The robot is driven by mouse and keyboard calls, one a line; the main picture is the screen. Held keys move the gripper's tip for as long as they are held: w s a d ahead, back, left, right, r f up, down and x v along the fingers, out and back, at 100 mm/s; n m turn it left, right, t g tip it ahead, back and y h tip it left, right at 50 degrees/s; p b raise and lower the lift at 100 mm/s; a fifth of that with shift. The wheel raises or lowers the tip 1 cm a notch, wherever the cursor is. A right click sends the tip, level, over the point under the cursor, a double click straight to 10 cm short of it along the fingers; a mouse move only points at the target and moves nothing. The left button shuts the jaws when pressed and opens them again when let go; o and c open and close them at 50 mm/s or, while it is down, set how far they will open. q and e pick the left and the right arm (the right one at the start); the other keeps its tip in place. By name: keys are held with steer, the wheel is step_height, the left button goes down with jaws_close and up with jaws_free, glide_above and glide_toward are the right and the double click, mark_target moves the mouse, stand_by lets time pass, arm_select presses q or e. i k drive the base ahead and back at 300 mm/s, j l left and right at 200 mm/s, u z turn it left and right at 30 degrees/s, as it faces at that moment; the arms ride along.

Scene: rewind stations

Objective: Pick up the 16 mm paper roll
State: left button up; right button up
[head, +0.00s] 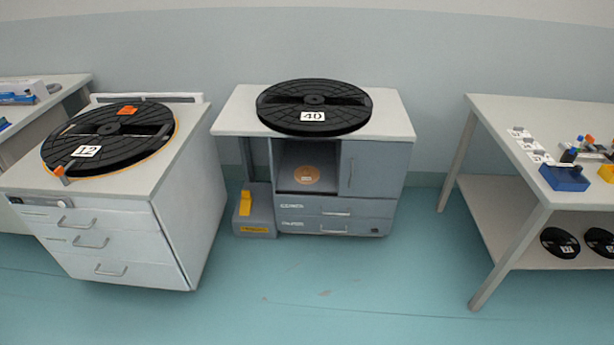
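No roll in view can be read as the 16 mm one. A small orange-brown disc (307,175) with a pale label sits in the open compartment of the middle cabinet; I cannot tell its size marking. A large black reel (313,105) labelled 40 lies flat on the middle cabinet. Another large black reel (112,135) labelled 12 lies on the left cabinet, with an orange-tan edge showing around it. Two small black reels (558,243) rest on the right table's lower shelf; their labels are too small to read. Neither of my grippers is in view.
The left cabinet (110,245) and middle cabinet (395,165) have drawers. A grey step with a yellow block (246,203) stands beside the middle one. The right table (500,110) holds white cards and a blue box (564,178). The teal floor (340,280) in front is clear.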

mark_target(305, 175)
steer(key=i+j, duration=0.75)
steer(key=i+z, duration=0.05)
